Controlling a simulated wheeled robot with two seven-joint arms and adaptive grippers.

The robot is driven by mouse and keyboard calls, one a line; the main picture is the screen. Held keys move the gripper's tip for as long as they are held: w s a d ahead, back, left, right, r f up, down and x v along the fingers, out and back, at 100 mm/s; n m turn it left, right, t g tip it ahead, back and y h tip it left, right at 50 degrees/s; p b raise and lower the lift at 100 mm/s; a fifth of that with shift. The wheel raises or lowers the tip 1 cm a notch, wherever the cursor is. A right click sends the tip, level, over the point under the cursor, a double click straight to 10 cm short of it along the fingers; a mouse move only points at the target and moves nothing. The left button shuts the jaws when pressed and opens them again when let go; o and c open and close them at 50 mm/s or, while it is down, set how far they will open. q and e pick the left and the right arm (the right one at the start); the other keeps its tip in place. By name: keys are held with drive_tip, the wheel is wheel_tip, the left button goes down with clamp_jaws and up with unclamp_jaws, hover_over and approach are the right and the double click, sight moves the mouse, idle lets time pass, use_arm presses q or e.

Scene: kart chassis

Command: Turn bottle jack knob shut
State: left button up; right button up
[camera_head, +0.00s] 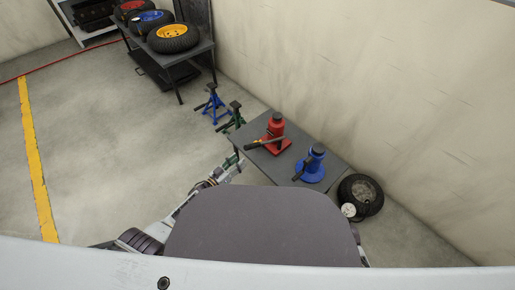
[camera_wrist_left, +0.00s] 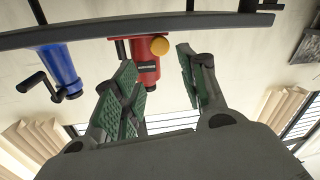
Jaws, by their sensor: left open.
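A red bottle jack (camera_head: 276,125) stands on a grey table (camera_head: 318,148), with its dark handle lever pointing left. A blue bottle jack (camera_head: 314,160) stands nearer to me on the same table. In the left wrist view, which is upside down, the red jack (camera_wrist_left: 146,66) shows an orange round knob (camera_wrist_left: 160,46) near its base. The blue jack (camera_wrist_left: 62,66) is to its left. My left gripper (camera_head: 236,161) is at the table's left edge. Its green-padded fingers (camera_wrist_left: 160,90) are open and empty, pointing toward the red jack, apart from the knob. My right gripper is out of view.
Blue (camera_head: 212,104) and green (camera_head: 235,113) jack stands are on the floor behind the table's left end. A wheel (camera_head: 361,194) with a gauge lies right of the table by the wall. A farther table holds several tyres (camera_head: 173,36). Floor at left is clear.

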sight(250, 154)
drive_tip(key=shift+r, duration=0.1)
use_arm(q)
drive_tip(key=shift+d, duration=0.1)
idle(0.3)
drive_tip(key=b+x, duration=0.4)
drive_tip(key=x, duration=0.5)
drive_tip(key=shift+f, duration=0.1)
drive_tip(key=shift+b+x, duration=1.5)
drive_tip(key=shift+x, duration=0.65)
drive_tip(key=shift+w, duration=0.2)
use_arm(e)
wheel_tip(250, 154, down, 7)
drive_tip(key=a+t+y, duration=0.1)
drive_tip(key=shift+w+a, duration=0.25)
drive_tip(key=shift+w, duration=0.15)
use_arm(q)
drive_tip(key=shift+d, duration=0.1)
